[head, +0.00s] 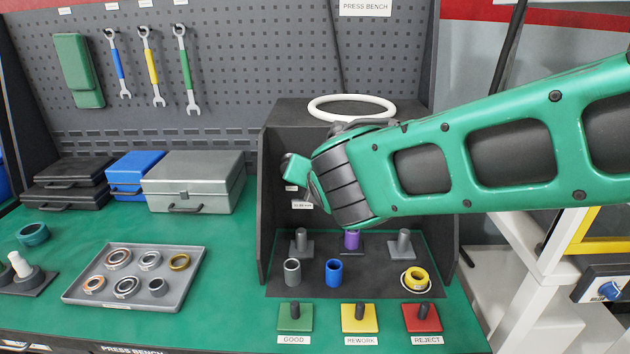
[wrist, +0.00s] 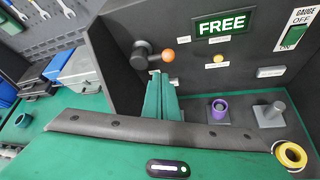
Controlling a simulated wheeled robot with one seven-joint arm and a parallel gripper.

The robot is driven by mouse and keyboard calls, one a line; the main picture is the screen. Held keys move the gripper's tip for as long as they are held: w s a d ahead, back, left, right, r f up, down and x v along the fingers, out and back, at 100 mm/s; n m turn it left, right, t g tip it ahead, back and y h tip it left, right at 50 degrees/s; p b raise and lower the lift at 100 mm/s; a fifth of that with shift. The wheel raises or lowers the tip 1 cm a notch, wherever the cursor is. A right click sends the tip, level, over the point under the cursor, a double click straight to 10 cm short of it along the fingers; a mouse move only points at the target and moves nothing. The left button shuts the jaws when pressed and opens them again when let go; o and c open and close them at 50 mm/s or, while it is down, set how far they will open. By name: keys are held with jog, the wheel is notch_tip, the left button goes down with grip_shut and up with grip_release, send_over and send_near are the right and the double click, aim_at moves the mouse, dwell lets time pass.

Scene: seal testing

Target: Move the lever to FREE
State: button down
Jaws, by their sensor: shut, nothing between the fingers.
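In the wrist view, the lever (wrist: 152,52) is on the dark back panel of the press bench. It has a dark hub, and its arm points right to an orange knob (wrist: 169,56). A green sign (wrist: 222,26) above and right of it reads FREE. My gripper (wrist: 156,76) is shut and empty, its green fingers just below the lever and knob. I cannot tell whether the fingertips touch the lever. In the head view my arm covers the lever and most of the gripper.
A gauge switch (wrist: 293,37) marked OFF is at the right of the panel. Below stand pegs, a purple sleeve (wrist: 219,108) and a yellow ring (wrist: 290,155). Coloured pads, including a green one (head: 295,326), line the front. A tray of rings (head: 190,290) sits left.

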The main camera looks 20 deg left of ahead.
jog(key=shift+s+d+r, duration=0.15)
jog(key=shift+s+r, duration=0.15)
jog(key=shift+s, duration=0.3)
jog(key=shift+s+d+r, duration=0.1)
jog(key=shift+s+r, duration=0.15)
jog(key=shift+s, duration=0.35)
jog(key=shift+w, duration=0.1)
